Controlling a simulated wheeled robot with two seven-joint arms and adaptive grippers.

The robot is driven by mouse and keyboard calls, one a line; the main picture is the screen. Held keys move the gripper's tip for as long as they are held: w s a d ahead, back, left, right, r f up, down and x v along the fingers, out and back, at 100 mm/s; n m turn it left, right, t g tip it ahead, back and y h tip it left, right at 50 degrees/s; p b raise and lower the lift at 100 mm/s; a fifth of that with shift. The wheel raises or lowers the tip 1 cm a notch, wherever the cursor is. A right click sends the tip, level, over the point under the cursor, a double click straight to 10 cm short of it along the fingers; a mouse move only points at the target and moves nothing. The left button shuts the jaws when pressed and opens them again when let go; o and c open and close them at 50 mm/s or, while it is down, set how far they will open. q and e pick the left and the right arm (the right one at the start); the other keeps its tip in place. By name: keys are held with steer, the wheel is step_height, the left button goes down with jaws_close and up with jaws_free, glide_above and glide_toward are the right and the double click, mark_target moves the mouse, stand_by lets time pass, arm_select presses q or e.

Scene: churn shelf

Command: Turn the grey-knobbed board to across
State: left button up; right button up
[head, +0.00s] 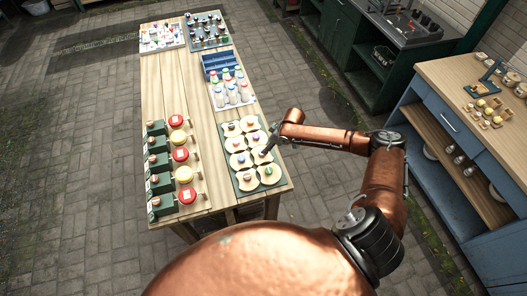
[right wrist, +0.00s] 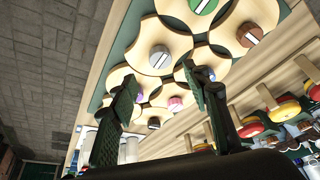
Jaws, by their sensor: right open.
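The grey-knobbed board is a pale wooden piece with scooped sides and a grey knob (right wrist: 160,57) bearing a pale line. It lies on a dark green panel (right wrist: 122,48) among similar boards with green, brown, purple and pink knobs. My right gripper (right wrist: 160,84) is open, its two dark fingers apart with nothing between them, pointing toward the grey-knobbed board. In the head view my right gripper (head: 266,152) is over the right column of the panel (head: 236,190) and partly covers the board there. Contact cannot be told. My left gripper is not in view.
A row of green boxes with red and yellow discs (head: 181,155) stands left of the panel. Bottles (head: 232,90) and a blue crate (head: 221,64) stand behind it. Trays with small items (head: 208,30) are at the far end. A blue bench (head: 480,130) stands right.

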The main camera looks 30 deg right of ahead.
steer(key=p+x, duration=0.1)
steer(key=x, duration=0.6)
steer(key=shift+w+a+f, duration=0.1)
steer(key=shift+w+f, duration=0.05)
steer(key=shift+f, duration=0.1)
steer(key=shift+c, duration=0.3)
steer(key=c, duration=1.1)
